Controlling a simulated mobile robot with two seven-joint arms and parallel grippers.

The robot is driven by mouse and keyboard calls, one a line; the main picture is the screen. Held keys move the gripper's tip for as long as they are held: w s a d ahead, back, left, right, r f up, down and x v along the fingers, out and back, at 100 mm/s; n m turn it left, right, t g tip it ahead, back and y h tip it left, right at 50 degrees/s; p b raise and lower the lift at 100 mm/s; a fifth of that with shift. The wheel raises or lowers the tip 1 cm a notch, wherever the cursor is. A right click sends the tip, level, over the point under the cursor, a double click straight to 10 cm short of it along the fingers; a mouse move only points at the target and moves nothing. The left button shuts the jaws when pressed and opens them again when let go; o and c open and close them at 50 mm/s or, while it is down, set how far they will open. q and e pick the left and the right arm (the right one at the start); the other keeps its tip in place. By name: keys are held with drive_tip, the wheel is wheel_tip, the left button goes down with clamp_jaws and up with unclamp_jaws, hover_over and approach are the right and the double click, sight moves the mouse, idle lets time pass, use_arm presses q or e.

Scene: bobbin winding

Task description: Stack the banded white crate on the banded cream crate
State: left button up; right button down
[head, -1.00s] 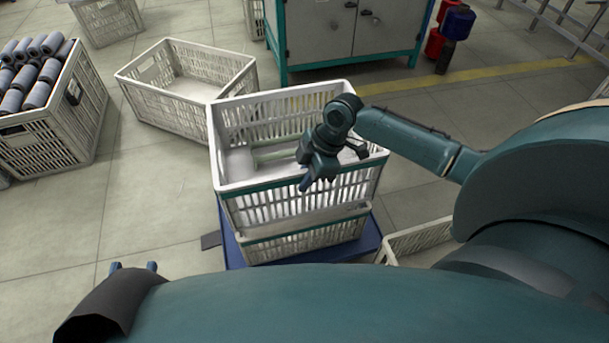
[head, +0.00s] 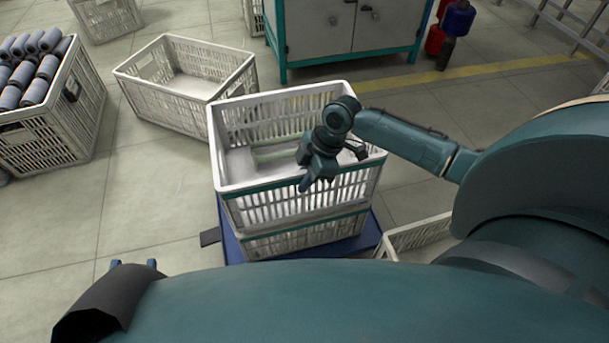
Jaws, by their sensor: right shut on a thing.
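The banded white crate (head: 228,191) with a teal band below its rim is upright over the banded cream crate (head: 300,241). My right gripper (head: 305,182) is shut on the white crate's near wall from above. The cream crate shows only its lower front and teal band; its rim is mostly hidden. The two crates look lined up and very close; I cannot tell whether the white one rests fully on it. My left gripper (head: 134,265) is at the lower left, its two blue fingertips apart and empty.
The cream crate stands on a blue base (head: 372,236). An empty crate (head: 150,83) sits behind left, and a crate of bobbins (head: 85,125) at far left. Another crate (head: 388,247) is partly hidden at right. A grey cabinet (head: 345,50) stands behind.

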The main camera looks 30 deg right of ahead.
use_arm(q)
drive_tip(key=shift+f+b, duration=0.5)
drive_tip(key=shift+f, duration=0.05)
use_arm(e)
drive_tip(key=shift+w+f, duration=0.1)
drive_tip(key=shift+f, duration=1.05)
drive_tip(key=c, duration=1.4)
unclamp_jaws()
drive_tip(key=p+v, duration=0.4)
drive_tip(key=v, duration=0.8)
drive_tip(key=shift+r, duration=0.1)
use_arm(q)
drive_tip(key=g, duration=0.1)
drive_tip(key=s+n+g+y, duration=0.1)
drive_tip(key=shift+a+r+g, duration=0.3)
drive_tip(key=shift+a+r, duration=0.05)
drive_tip(key=shift+r, duration=0.05)
use_arm(e)
drive_tip(key=shift+d+r, duration=0.2)
drive_tip(key=shift+r, duration=0.2)
